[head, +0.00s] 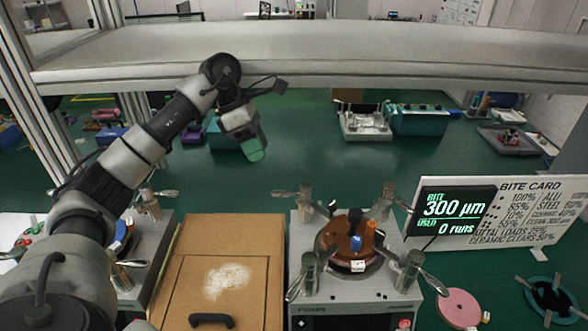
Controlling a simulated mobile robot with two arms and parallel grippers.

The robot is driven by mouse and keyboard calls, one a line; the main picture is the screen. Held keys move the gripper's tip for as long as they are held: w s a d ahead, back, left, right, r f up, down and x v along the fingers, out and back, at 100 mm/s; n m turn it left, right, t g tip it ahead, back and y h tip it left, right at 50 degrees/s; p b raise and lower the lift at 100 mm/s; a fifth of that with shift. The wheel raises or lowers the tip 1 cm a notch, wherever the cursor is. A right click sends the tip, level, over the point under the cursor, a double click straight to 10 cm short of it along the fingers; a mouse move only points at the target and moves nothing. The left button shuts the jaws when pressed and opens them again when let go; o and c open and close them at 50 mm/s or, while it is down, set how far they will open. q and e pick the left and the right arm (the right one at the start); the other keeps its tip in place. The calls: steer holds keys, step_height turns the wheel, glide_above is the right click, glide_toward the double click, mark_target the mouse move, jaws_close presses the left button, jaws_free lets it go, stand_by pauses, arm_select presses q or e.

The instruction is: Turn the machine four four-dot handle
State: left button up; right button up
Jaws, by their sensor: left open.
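A grey lapping machine (341,305) stands at the front centre with a round copper-brown plate (340,236) on top. Metal posts with lever handles stand around the plate: back left (291,194), back right (389,199), front left (297,287) and front right (434,284). My left gripper (254,151), with green fingertips, is open and empty. It hangs behind and above the machine, apart from every handle. My right gripper is out of view.
A second machine (128,285) with lever handles stands at the left, partly behind my left arm. A brown box (218,252) fills the space between. A bite card (520,212) with a display stands at the right, near a pink disc (459,308). A white shelf beam (330,50) spans above.

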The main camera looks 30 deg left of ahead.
mark_target(279, 191)
arm_select(q)
steer(key=p+x, duration=0.4)
steer(key=x, duration=0.6)
steer(key=shift+d+f, duration=0.15)
steer(key=shift+f, duration=0.15)
steer(key=shift+c, duration=0.2)
jaws_close()
